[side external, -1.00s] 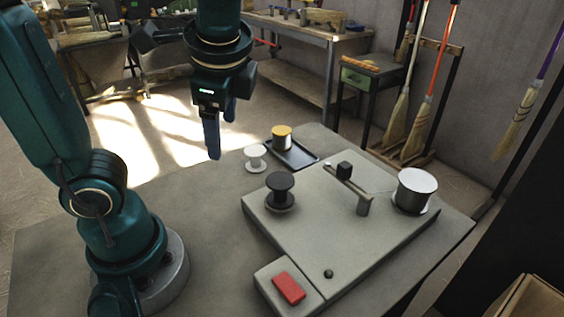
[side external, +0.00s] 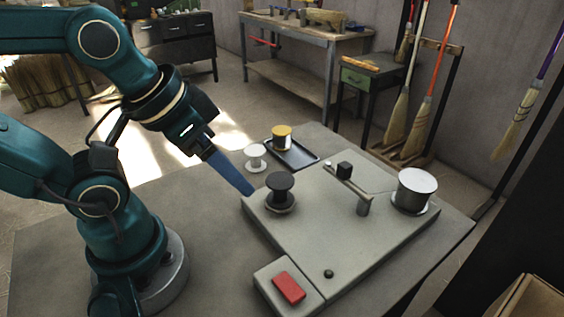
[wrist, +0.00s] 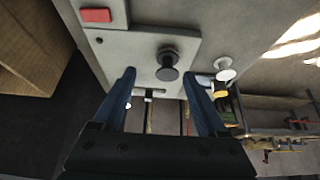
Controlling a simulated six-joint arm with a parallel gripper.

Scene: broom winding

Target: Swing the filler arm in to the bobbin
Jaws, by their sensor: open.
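The filler arm (side external: 354,190) is a grey bar on a post with a black block knob (side external: 344,170); it stands apart from the dark bobbin. The dark bobbin (side external: 280,189) sits upright on the near left part of the grey winder plate (side external: 320,235). It also shows in the wrist view (wrist: 167,66). My gripper (side external: 250,192) is tilted, its blue fingertips just left of the plate and bobbin, touching nothing that I can make out. In the wrist view my gripper (wrist: 158,86) is open and empty, with the bobbin beyond its fingertips.
A large silver spool (side external: 415,188) stands on the plate's right side. A white empty bobbin (side external: 255,156) and a dark tray (side external: 298,154) with a yellow-topped spool (side external: 282,137) lie behind. A red button (side external: 289,287) is at the front.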

